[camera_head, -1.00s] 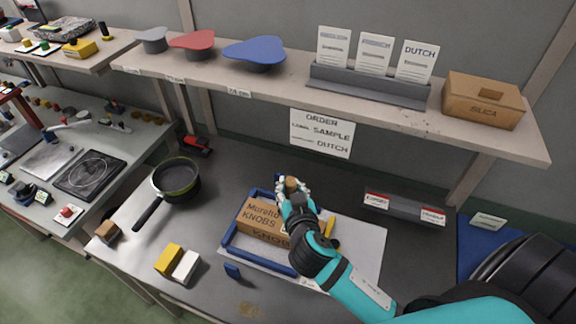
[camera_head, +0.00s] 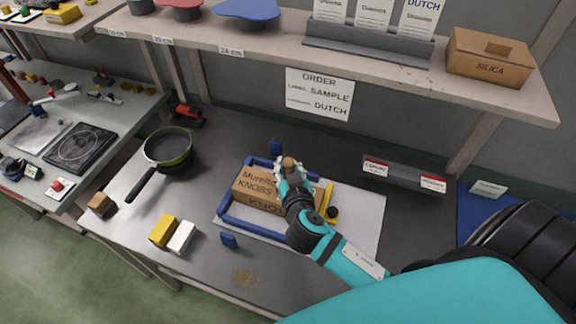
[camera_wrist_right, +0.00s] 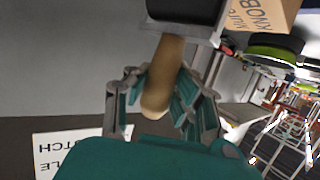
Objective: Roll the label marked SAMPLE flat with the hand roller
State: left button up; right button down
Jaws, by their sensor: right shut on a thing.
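My right gripper (camera_head: 290,172) is shut on the wooden handle (camera_wrist_right: 163,85) of the hand roller. The roller's dark head (camera_wrist_right: 185,10) shows at the top edge of the wrist view. In the head view the gripper is over the right part of a cardboard box (camera_head: 256,186) printed Murello KNOBS. The box lies inside a blue frame (camera_head: 262,229). The gripper and arm cover the box's right end; I see no SAMPLE label on it, and cannot tell whether the roller touches it. My left gripper is not in view.
A white sheet (camera_head: 366,222) lies under the frame, with a yellow bar (camera_head: 328,197) beside the box. A pan (camera_head: 168,147), yellow and white blocks (camera_head: 163,230) stand left. An order card (camera_head: 319,93) reads SAMPLE and DUTCH. A shelf (camera_head: 270,47) overhangs the back; a label holder (camera_head: 402,177) stands right.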

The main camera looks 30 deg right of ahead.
jog(key=shift+r, duration=0.1)
jog(key=shift+f+b, duration=0.7)
dwell(0.6)
jog(key=shift+s, duration=0.1)
jog(key=shift+s+d, duration=0.8)
jog(key=shift+s, duration=0.05)
jog(key=shift+s+d, duration=0.8)
jog(key=shift+s, duration=0.1)
jog(key=shift+w+a, duration=0.1)
jog(key=shift+w, duration=0.05)
